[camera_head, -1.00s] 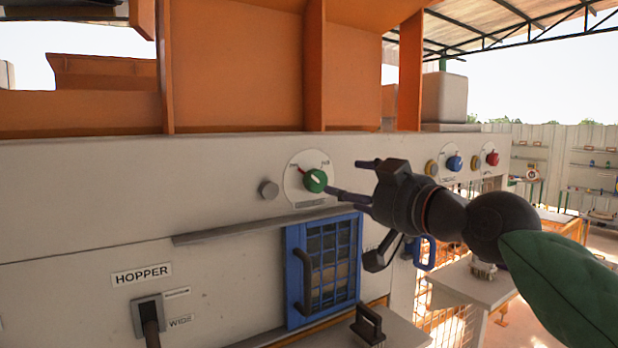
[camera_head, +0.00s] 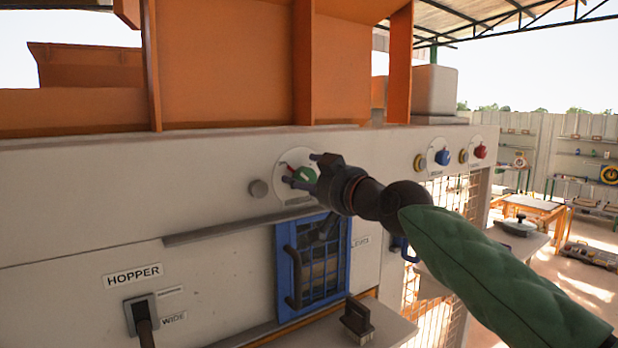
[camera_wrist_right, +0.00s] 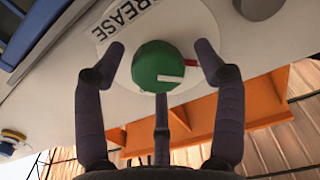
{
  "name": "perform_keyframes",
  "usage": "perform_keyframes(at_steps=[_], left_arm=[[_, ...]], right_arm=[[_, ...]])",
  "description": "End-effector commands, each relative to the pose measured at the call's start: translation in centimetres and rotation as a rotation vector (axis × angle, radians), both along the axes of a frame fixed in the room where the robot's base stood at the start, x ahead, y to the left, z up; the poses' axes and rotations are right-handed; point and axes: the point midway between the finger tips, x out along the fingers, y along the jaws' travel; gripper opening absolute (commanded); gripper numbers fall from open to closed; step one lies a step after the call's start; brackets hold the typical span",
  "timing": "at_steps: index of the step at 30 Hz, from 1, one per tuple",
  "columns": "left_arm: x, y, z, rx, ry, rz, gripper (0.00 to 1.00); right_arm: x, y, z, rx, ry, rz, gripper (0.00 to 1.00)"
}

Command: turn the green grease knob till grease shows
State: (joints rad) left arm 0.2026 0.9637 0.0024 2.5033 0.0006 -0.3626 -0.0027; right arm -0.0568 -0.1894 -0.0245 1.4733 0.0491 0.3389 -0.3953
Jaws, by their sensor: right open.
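The green grease knob (camera_head: 306,175) sits on a round white dial plate on the pale machine panel. A red mark shows on the dial beside it. In the right wrist view the green knob (camera_wrist_right: 160,66) has a white pointer line, and the plate reads GREASE. My right gripper (camera_head: 302,171) is at the knob in the head view, partly covering it. In the right wrist view its open fingers (camera_wrist_right: 163,62) stand on either side of the knob, with gaps showing. I see no grease. My left gripper is not in view.
A grey round button (camera_head: 258,189) is left of the dial. A ledge (camera_head: 215,230) and a blue barred door (camera_head: 338,262) lie below. Blue (camera_head: 442,157) and red (camera_head: 480,151) knobs are further right.

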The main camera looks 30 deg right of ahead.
Motion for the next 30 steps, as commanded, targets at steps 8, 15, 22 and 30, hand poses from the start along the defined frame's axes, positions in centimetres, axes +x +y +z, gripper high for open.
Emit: perform_keyframes(at_steps=[8, 15, 22, 30], left_arm=[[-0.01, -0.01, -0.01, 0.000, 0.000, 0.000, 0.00], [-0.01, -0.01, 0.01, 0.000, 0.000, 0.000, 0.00], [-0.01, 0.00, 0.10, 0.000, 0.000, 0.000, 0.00], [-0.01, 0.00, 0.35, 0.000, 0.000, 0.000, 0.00]], right_arm=[[-0.06, 0.00, 0.08, 0.000, -0.001, 0.000, 0.16], [-0.12, -0.05, 0.23, 0.007, -0.004, -0.001, 0.16], [-0.16, -0.10, 0.36, 0.078, -0.002, -0.001, 0.16], [-0.22, -0.25, 0.56, 0.280, 0.010, -0.001, 0.16]])
